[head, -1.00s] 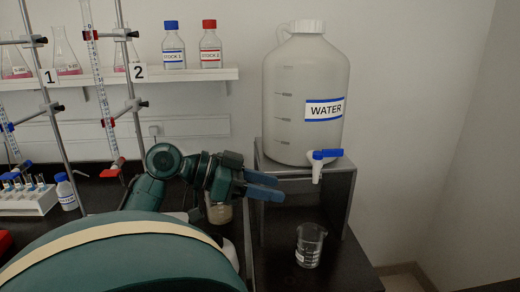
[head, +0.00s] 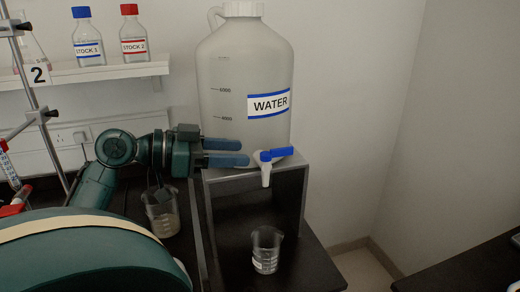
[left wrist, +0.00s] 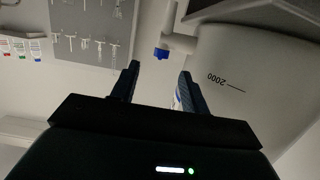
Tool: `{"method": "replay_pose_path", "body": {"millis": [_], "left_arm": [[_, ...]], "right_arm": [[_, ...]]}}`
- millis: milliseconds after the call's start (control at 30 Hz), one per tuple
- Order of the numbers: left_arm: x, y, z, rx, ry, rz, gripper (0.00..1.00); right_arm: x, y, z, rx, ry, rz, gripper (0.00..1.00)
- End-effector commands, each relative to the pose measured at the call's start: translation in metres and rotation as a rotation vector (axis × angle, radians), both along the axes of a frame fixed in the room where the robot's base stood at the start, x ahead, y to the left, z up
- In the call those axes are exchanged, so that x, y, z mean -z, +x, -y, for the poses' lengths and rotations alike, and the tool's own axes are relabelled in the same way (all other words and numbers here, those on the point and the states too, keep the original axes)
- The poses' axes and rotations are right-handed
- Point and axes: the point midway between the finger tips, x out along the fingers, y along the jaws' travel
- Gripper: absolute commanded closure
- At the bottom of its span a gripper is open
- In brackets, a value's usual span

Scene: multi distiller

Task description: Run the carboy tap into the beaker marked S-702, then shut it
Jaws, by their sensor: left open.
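The white carboy (head: 230,110) labelled WATER stands on a dark stand (head: 300,195). Its white tap (head: 265,173) with a blue handle (head: 279,153) sticks out low at the front. The handle lies crosswise, pointing right, and no stream shows. A clear beaker (head: 266,252) stands below the tap; its label is too small to read and it looks empty. My left gripper (head: 245,153) is open, its blue fingers just left of the tap. In the left wrist view the tap's blue part (left wrist: 161,53) shows just beyond the open fingers (left wrist: 159,74). My right gripper is out of view.
Another beaker (head: 162,213) with contents stands left of the stand, below my left arm. Stock bottles (head: 88,37) and (head: 133,35) stand on the wall shelf (head: 105,73). Right of the stand is open floor, then another dark surface (head: 465,268).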

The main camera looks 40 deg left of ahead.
Motion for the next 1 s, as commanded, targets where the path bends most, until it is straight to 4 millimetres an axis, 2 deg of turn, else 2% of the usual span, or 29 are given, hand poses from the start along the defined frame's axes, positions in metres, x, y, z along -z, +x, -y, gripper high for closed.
{"method": "replay_pose_path", "body": {"millis": [200,400,833,1000], "left_arm": [[0.006,0.036,0.018,0.002,0.001,-0.002,0.54],[0.011,0.056,0.029,0.001,-0.001,-0.001,0.54],[0.014,0.063,0.032,-0.001,-0.001,0.001,0.54],[0.014,0.063,0.032,-0.001,-0.001,0.000,0.68]], "right_arm": [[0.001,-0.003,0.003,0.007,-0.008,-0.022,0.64],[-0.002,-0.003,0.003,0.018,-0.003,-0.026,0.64],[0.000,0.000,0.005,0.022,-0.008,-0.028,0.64],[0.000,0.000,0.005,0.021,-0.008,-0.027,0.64]]}}
